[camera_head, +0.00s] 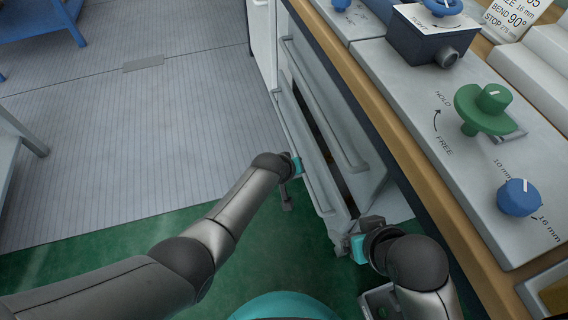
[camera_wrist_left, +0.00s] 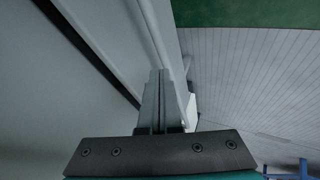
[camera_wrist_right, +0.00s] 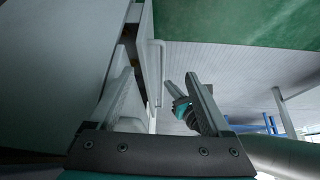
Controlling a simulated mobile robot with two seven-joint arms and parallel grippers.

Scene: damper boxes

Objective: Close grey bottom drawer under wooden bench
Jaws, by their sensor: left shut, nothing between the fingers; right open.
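The grey bottom drawer (camera_head: 318,180) under the wooden bench (camera_head: 385,120) stands partly out, with a dark gap behind its front. Its front also shows in the right wrist view (camera_wrist_right: 146,45), with a bar handle. My left gripper (camera_wrist_left: 160,75) is shut and empty, its fingertips close to a grey front; I cannot tell whether they touch. In the head view its wrist lies against the outer side of the drawer, fingers mostly hidden. My right gripper (camera_wrist_right: 157,72) is open at the drawer's near end, with the front's edge and handle seen between and beyond its fingers.
Above is another grey drawer front with a long handle (camera_head: 335,125). The bench top carries a green knob (camera_head: 484,110), a blue knob (camera_head: 518,197) and a dark box (camera_head: 425,40). A blue table (camera_head: 40,25) stands far left. The grey floor left of the drawers is clear.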

